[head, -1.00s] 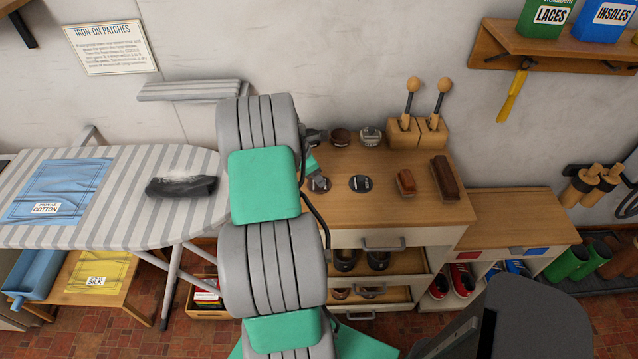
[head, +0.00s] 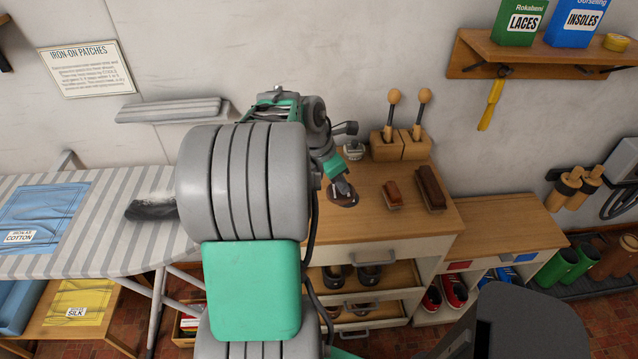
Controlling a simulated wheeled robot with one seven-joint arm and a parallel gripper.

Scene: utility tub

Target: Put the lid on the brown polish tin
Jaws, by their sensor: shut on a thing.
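My gripper (head: 344,190) points down over the cabinet top and is shut on a dark round lid (head: 346,201), of which only part shows beneath the fingers. I cannot tell whether the lid touches the wood. The brown polish tin is not visible now; my arm covers the area to the left of the gripper, where round tins stood. A pale grey tin (head: 353,150) shows at the back of the cabinet top, partly behind my wrist.
The wooden cabinet top (head: 365,225) is bare in front of the gripper. Two brushes, one small (head: 393,195) and one large (head: 431,187), lie to the right. A wooden block holder (head: 400,146) with two daubers stands behind. A striped ironing board (head: 90,235) is at left.

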